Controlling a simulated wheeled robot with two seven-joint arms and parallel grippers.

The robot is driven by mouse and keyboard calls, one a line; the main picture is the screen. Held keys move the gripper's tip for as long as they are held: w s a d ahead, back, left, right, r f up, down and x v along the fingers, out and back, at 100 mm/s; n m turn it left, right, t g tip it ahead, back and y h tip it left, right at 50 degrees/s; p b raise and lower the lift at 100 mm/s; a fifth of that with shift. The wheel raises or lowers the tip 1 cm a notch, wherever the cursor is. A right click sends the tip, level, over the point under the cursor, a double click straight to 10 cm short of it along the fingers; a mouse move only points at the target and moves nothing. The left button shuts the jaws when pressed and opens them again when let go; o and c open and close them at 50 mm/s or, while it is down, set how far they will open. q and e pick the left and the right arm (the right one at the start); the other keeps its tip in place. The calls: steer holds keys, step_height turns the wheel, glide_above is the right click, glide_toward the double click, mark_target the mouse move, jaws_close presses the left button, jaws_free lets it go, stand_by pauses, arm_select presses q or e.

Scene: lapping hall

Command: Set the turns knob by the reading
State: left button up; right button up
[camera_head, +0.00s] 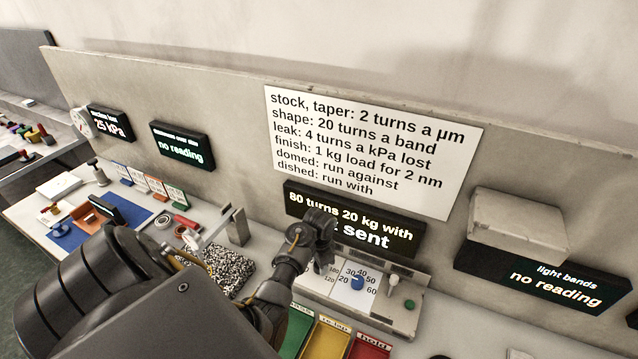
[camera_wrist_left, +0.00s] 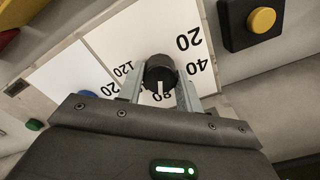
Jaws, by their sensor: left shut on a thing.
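The turns knob (camera_wrist_left: 160,70) is black with a white pointer line, on a white dial card (camera_wrist_left: 125,40) in the left wrist view. Numbers 20, 40, 80 and 120 show around it, and its white line points at or close to 80. My left gripper (camera_wrist_left: 158,92) is shut on the knob, one finger on each side. In the head view the left gripper (camera_head: 322,258) hides the knob. The display (camera_head: 352,222) behind it reads "80 turns 20 kg with" and "sent", partly covered by the gripper. My right gripper is not in view.
A wall sign (camera_head: 370,150) lists rules, including "leak: 4 turns a kPa lost". A left display (camera_head: 110,123) reads 25 kPa; the others (camera_head: 183,146) and (camera_head: 545,278) say "no reading". A blue knob (camera_head: 357,282), white lever (camera_head: 393,280) and green button (camera_head: 409,304) stand close right.

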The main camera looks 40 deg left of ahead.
arm_select(q)
steer(key=m, duration=0.4)
steer(key=shift+s+f+m, duration=0.1)
steer(key=shift+s+m, duration=0.05)
steer(key=shift+m, duration=2.15)
steer(key=o, duration=1)
